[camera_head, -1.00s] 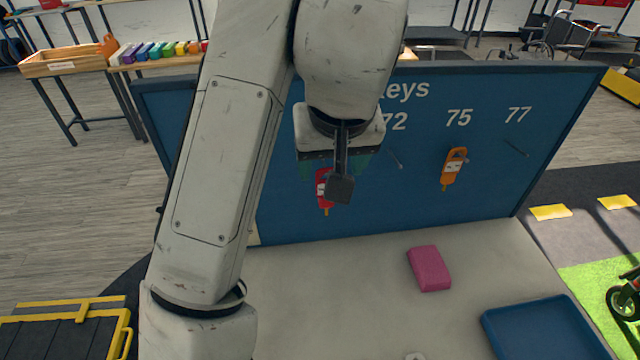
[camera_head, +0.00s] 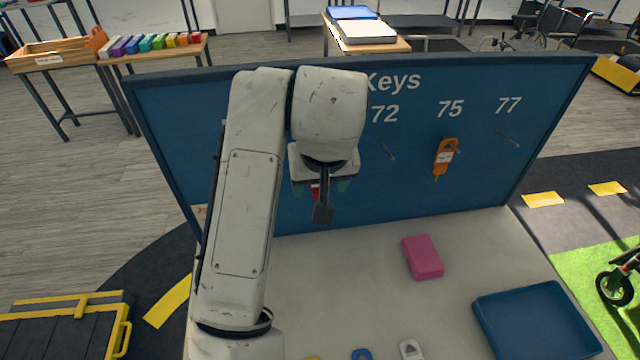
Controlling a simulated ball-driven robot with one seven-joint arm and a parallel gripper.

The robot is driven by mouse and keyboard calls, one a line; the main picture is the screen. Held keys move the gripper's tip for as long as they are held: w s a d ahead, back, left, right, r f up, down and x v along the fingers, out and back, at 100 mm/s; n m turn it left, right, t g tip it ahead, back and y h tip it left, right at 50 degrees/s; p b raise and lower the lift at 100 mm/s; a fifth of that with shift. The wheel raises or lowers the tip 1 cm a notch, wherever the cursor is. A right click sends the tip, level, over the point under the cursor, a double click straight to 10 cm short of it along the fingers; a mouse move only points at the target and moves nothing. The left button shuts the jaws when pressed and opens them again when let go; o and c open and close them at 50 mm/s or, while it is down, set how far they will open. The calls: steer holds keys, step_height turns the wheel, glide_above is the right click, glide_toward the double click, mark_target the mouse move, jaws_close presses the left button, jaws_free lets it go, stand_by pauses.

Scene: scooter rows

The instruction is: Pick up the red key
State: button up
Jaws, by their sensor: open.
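The red key (camera_head: 315,192) hangs at the blue key board (camera_head: 420,190), left of the number 72. An orange key (camera_head: 445,157) hangs under the number 75.
A pink block (camera_head: 422,257) and a blue tray (camera_head: 535,322) lie on the grey table (camera_head: 380,290) below the board. Several tags, one blue (camera_head: 361,354) and one white (camera_head: 410,349), lie at its front edge. Bare pegs stick out under 72 and 77.

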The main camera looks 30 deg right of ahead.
steer(key=shift+c, duration=0.4)
steer(key=c, duration=1)
steer(key=shift+c, duration=0.2)
steer(key=shift+r, duration=0.15)
steer(key=shift+s+r+b, duration=0.1)
steer(key=shift+s+b, duration=0.05)
steer(key=shift+b, duration=0.3)
steer(key=s+a+b, duration=0.1)
steer(key=s+a, duration=0.1)
steer(key=s, duration=0.6)
steer(key=s+a+b, duration=0.2)
steer(key=s+a, duration=0.1)
steer(key=s, duration=0.6)
steer(key=shift+a, duration=0.35)
